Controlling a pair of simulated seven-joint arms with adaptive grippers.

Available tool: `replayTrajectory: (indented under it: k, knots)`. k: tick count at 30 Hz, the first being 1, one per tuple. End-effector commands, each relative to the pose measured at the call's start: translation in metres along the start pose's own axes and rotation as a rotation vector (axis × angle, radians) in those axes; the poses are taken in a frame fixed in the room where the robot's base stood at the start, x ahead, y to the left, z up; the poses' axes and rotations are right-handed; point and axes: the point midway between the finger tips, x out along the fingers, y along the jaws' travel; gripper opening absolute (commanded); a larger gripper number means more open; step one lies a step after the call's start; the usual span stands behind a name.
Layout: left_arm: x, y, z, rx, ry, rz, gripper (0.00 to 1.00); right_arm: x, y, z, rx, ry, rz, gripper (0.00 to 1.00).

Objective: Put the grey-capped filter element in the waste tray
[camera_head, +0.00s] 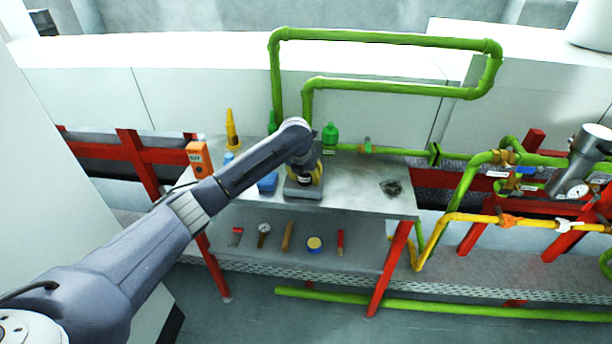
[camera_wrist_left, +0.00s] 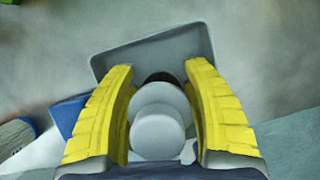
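My left gripper (camera_head: 304,178) is over the grey tray (camera_head: 290,191) on the steel bench. In the left wrist view, the yellow fingers (camera_wrist_left: 158,68) of this gripper lie close along both sides of the filter element (camera_wrist_left: 158,100). The element has a light grey round cap facing the camera and a dark far end. The gripper looks shut on it. The tray (camera_wrist_left: 108,64) shows beyond the fingertips and looks empty where it is visible. I cannot tell whether the element touches the tray floor. My right gripper is not in view.
A blue item (camera_head: 268,182) sits just left of the tray. A dark cloth-like item (camera_head: 391,188) lies right. Tools lie on the lower shelf (camera_head: 350,262).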

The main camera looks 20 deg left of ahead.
Motion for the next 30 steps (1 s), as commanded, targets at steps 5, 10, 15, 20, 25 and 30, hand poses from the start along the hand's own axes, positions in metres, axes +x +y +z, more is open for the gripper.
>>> replayTrajectory:
  k: [5, 10, 15, 20, 25, 30]
  knots:
    - [0.0, 0.0, 0.0, 0.0, 0.0, 0.0, 0.64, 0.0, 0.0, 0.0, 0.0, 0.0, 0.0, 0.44]
    - [-0.001, 0.0, 0.0, 0.0, 0.0, 0.0, 0.64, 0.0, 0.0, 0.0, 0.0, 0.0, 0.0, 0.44]
    - [-0.009, 0.001, 0.002, 0.001, -0.002, 0.001, 0.64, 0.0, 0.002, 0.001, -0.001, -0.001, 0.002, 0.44]
    - [-0.034, 0.001, 0.003, 0.002, -0.004, 0.001, 0.64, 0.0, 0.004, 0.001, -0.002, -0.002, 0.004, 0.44]
    - [-0.065, 0.001, 0.003, 0.003, -0.004, 0.002, 0.64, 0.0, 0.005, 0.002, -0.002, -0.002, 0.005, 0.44]
    - [-0.092, 0.001, 0.002, 0.002, -0.003, 0.002, 0.64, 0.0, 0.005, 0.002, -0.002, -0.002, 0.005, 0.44]
